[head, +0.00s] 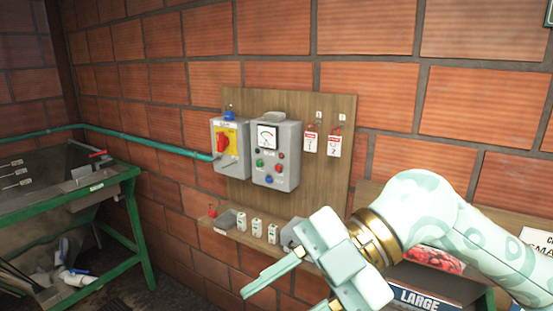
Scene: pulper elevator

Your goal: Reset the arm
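My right arm (460,225) comes in from the right edge, pale green with a gold ring at the wrist. Its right gripper (281,299) points down and to the left, in front of the wall shelf's right end. One finger shows clearly and the other is partly cut off by the bottom edge. The fingers look spread apart, with nothing seen between them. My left arm and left gripper are not in view.
A wooden board (340,165) on the brick wall carries a switch box (232,160), a control box (277,165) and two tags (334,142). Several small items stand on the shelf (235,233). A green-framed basin (125,172) stands left. Boxes (425,298) lie behind my arm.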

